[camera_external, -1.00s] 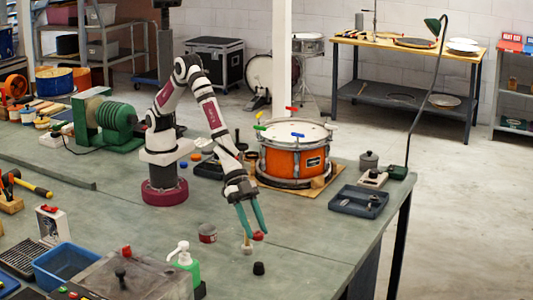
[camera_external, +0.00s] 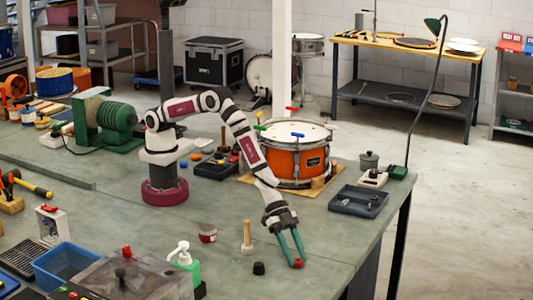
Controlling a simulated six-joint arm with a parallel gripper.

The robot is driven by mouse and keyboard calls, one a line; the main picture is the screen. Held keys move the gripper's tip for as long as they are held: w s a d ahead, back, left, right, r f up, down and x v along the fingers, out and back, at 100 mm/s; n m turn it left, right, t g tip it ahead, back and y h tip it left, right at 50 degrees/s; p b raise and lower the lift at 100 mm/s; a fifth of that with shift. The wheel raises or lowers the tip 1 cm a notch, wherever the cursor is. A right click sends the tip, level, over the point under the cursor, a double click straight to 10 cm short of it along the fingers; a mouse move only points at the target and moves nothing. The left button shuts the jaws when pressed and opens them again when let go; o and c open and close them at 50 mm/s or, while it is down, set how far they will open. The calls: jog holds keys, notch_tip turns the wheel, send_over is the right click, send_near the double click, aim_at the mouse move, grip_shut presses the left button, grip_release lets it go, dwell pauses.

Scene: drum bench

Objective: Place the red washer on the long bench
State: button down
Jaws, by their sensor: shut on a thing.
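The red washer (camera_external: 298,264) is a small red piece at the tips of my gripper (camera_external: 292,261). The green fingers point down and are shut on it. It is over the front right part of the long bench (camera_external: 335,228), which has a grey-green top. I cannot tell whether the washer touches the bench top or is just above it. The fingers hide part of the washer.
A wooden-handled tool (camera_external: 247,238), a black knob-like piece (camera_external: 259,268) and a red-and-white tin (camera_external: 208,233) stand left of my gripper. An orange drum (camera_external: 294,160) and a dark tray (camera_external: 359,201) are behind. The bench's right edge is close by.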

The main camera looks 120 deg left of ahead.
jog(key=shift+f, duration=0.15)
jog(key=shift+c, duration=2.4)
grip_release()
